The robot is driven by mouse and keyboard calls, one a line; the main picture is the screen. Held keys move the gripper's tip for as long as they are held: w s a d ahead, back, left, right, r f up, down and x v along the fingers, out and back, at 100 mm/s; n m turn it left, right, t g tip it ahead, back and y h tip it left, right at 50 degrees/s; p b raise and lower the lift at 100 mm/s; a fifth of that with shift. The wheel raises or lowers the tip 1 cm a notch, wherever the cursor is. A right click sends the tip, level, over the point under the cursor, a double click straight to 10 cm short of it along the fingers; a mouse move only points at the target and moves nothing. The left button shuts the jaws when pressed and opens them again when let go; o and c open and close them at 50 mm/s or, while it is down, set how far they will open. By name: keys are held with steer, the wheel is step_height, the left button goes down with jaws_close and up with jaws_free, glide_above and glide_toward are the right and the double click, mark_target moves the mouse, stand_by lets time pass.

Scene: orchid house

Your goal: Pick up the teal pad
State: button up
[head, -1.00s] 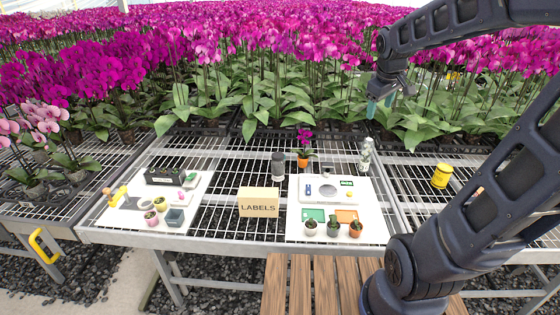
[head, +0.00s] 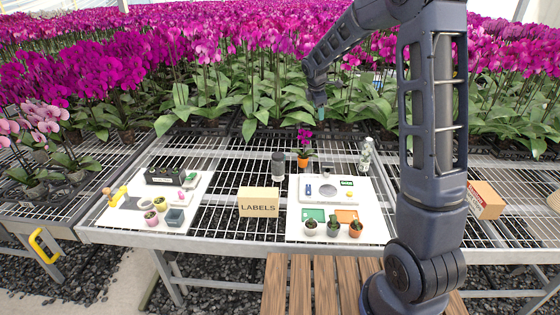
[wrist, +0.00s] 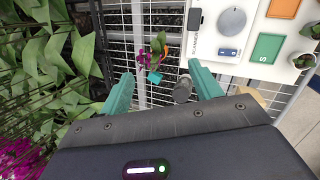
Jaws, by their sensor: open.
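The teal pad (head: 313,215) lies flat on the right white board, left of an orange pad (head: 346,216). It looks green-teal, and small potted plants stand close in front of it. In the wrist view the teal pad (wrist: 267,48) shows at the upper right, bearing a white letter. My gripper (head: 321,112) is high over the back of the bench, beyond the board and apart from the pad. In the wrist view my gripper (wrist: 163,84) has its two teal fingers spread with nothing held between them.
A scale (head: 328,191) sits behind the pads. A purple orchid (head: 304,146), a dark cup (head: 278,165) and a wrapped bottle (head: 367,155) stand behind the boards. A LABELS box (head: 258,202) stands left of the right board. An orange box (head: 485,199) is at the right.

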steer(key=w+a+f+n, duration=0.55)
steer(key=a+f, duration=0.35)
steer(key=f, duration=0.3)
steer(key=w+a+f+n, duration=0.55)
steer(key=a+f, duration=0.45)
steer(key=f, duration=0.3)
steer(key=x, duration=1)
steer(key=shift+d+r, duration=0.1)
steer(key=shift+d, duration=0.2)
steer(key=c, duration=1)
